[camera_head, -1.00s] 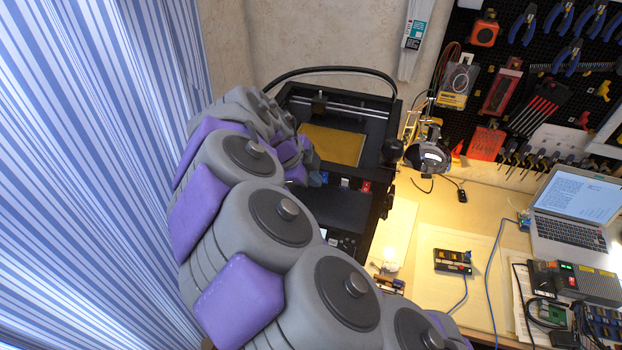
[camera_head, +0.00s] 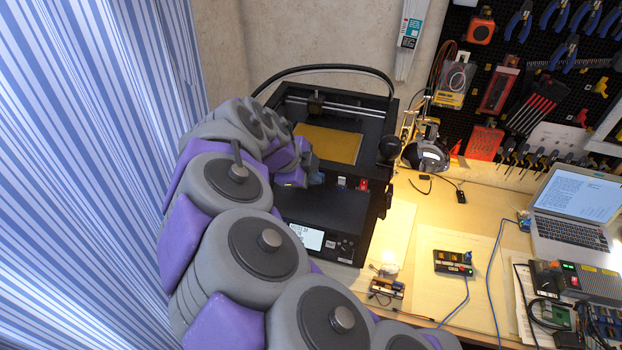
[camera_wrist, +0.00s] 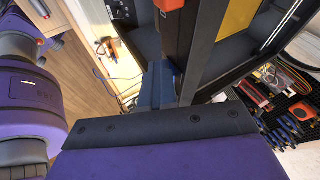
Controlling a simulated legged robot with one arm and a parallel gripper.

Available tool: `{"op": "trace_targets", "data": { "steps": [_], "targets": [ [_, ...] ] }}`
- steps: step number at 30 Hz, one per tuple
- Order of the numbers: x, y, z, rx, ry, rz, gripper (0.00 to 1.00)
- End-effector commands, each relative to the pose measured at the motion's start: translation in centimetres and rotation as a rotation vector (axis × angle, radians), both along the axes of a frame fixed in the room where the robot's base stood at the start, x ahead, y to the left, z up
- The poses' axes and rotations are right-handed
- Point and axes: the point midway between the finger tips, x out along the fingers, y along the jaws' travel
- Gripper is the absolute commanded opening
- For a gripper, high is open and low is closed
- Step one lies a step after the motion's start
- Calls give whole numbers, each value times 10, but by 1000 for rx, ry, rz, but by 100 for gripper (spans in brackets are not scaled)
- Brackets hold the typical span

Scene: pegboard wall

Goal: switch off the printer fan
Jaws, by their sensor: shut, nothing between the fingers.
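The black 3D printer (camera_head: 330,210) stands on the bench with a gold bed (camera_head: 330,145). Labels are too small to tell which belongs to the fan. My gripper (camera_head: 312,178) is at the left part of this row, close to the front edge; contact cannot be told. In the wrist view, my blue-grey fingers (camera_wrist: 162,80) are shut and empty against the dark printer frame (camera_wrist: 205,45), with a small red part just beyond.
A lit screen (camera_head: 307,236) and buttons are on the printer's lower front. A blue striped curtain (camera_head: 90,170) hangs at left.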

Motion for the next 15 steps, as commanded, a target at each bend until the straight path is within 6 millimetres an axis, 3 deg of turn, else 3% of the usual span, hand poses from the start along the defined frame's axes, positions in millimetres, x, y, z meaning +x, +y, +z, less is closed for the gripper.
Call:
{"op": "trace_targets", "data": {
  "steps": [15],
  "targets": [
    [2,-9,19,-1,-9,0,0]
  ]
}}
